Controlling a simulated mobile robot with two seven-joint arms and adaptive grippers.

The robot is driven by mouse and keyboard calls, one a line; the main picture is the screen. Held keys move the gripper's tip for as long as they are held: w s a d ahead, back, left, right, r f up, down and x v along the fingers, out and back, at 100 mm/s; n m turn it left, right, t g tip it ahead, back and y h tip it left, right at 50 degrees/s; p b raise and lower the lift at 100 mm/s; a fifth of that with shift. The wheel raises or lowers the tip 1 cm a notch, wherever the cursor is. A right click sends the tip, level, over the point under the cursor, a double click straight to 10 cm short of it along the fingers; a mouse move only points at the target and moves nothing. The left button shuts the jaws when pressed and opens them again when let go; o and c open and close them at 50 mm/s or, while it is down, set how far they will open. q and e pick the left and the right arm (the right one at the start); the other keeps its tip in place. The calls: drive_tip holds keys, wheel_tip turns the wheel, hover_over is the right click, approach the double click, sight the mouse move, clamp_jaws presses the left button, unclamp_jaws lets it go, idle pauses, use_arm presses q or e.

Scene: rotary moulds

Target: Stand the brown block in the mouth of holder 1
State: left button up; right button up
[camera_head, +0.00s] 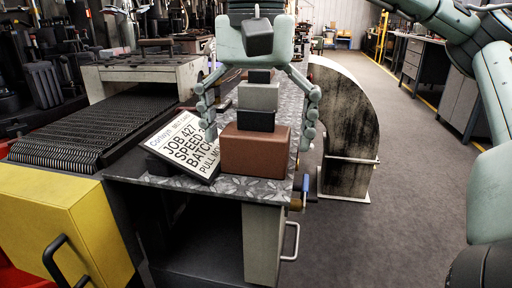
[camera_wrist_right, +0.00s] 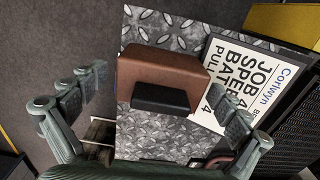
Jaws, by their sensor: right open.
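The brown block (camera_head: 255,150) rests on the patterned metal tabletop near its front edge, and it also shows in the right wrist view (camera_wrist_right: 160,72). A black block (camera_head: 257,121) touches or overlaps its far side; I cannot tell whether they are joined. My right gripper (camera_head: 258,138) hangs over the brown block with its fingers spread on either side, apart from it. The wrist view shows the same open gripper (camera_wrist_right: 158,88). A grey box shape shows above the black block between the fingers. I cannot make out holder 1. My left gripper is out of view.
A lettered sign (camera_head: 188,145) on a dark sloped base stands just left of the brown block. A black ribbed bed (camera_head: 95,130) and a yellow box (camera_head: 65,220) lie further left. A curved metal duct (camera_head: 345,130) stands right of the table; open floor (camera_head: 415,150) lies beyond it.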

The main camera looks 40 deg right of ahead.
drive_tip(key=shift+f, duration=0.2)
drive_tip(key=c, duration=1.9)
drive_tip(key=shift+r, duration=0.2)
